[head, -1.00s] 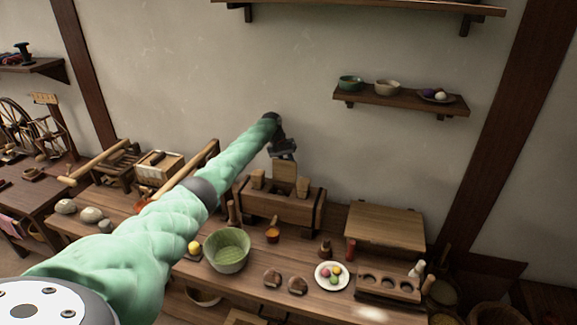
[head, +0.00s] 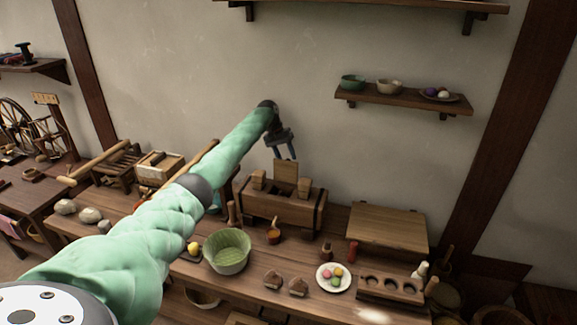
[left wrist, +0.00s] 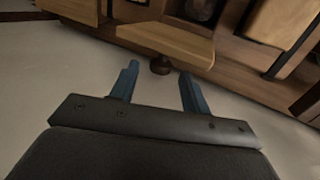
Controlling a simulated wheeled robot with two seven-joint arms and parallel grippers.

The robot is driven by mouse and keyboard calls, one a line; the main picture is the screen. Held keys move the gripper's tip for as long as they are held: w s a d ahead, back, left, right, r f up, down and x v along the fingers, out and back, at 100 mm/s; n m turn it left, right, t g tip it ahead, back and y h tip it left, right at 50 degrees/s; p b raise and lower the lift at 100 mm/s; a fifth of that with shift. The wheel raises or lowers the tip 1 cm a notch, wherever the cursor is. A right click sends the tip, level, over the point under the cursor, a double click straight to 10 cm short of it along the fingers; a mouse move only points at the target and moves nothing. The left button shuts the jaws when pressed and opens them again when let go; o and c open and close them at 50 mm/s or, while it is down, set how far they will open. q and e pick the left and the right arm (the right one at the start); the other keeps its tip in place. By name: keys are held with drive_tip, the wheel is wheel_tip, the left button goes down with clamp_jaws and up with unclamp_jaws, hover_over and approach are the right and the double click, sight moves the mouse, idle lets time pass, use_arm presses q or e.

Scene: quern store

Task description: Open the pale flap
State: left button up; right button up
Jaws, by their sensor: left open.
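The pale flap (head: 286,172) is a light wooden board standing upright at the brown wooden chest (head: 283,207) on the bench. In the left wrist view the flap (left wrist: 172,42) shows edge-on near the top, with a dark round knob (left wrist: 160,66) just beside it. My right gripper is not in view.
A lidded wooden box (head: 388,227) is to the right. The wall is close behind.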

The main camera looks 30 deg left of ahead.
use_arm(q)
drive_tip(key=shift+b+v, duration=0.35)
drive_tip(key=shift+v, duration=1.1)
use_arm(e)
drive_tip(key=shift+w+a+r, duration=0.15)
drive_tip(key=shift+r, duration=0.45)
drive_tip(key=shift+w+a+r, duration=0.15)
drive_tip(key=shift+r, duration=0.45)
